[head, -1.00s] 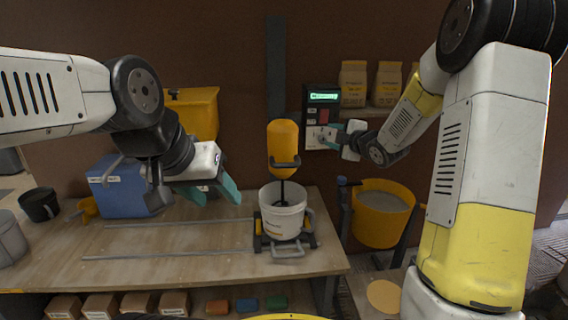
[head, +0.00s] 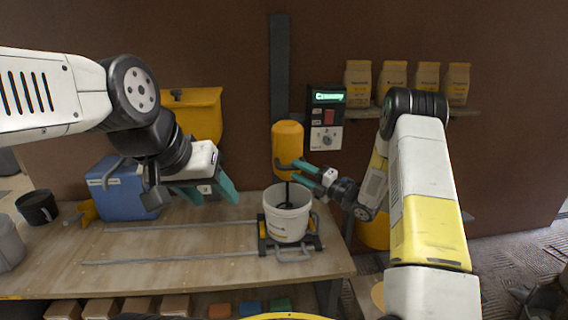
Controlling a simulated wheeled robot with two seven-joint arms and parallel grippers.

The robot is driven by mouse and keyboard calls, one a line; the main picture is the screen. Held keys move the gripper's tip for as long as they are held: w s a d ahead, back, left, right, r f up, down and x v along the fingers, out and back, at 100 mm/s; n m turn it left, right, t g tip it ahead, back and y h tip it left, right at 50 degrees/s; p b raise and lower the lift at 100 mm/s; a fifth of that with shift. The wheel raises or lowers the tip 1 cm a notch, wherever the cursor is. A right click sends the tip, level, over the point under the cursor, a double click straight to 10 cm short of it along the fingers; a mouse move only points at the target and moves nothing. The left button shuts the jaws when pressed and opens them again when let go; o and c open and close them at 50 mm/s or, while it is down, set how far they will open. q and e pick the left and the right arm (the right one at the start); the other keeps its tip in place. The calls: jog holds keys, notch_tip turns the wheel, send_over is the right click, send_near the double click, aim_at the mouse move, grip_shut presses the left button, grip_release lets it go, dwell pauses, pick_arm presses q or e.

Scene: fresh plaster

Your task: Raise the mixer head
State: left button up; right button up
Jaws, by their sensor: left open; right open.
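The mixer head (head: 287,142) is a yellow-orange cylinder on a dark vertical rail (head: 280,60) on the wall. It has a dark handle bar low on its front, and its stirring shaft reaches down into a white bucket (head: 288,222). My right gripper (head: 301,173) is open, with its teal fingers at the handle bar; I cannot tell whether the bar lies between them. My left gripper (head: 215,192) is open and empty above the bench, left of the bucket. The control panel (head: 325,118) with a lit green display, a red button and a knob is right of the mixer head.
The bucket stands in a dark and yellow cradle (head: 291,249) on the bench, beside two metal rails (head: 180,257). A blue box (head: 124,190) and a yellow hopper (head: 198,112) stand left. Several paper bags (head: 393,82) sit on a shelf at the right.

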aim_at(285, 144)
jog(key=x, duration=0.6)
jog(key=shift+a, duration=0.15)
jog(key=c, duration=0.8)
grip_shut()
jog(key=shift+r, duration=0.15)
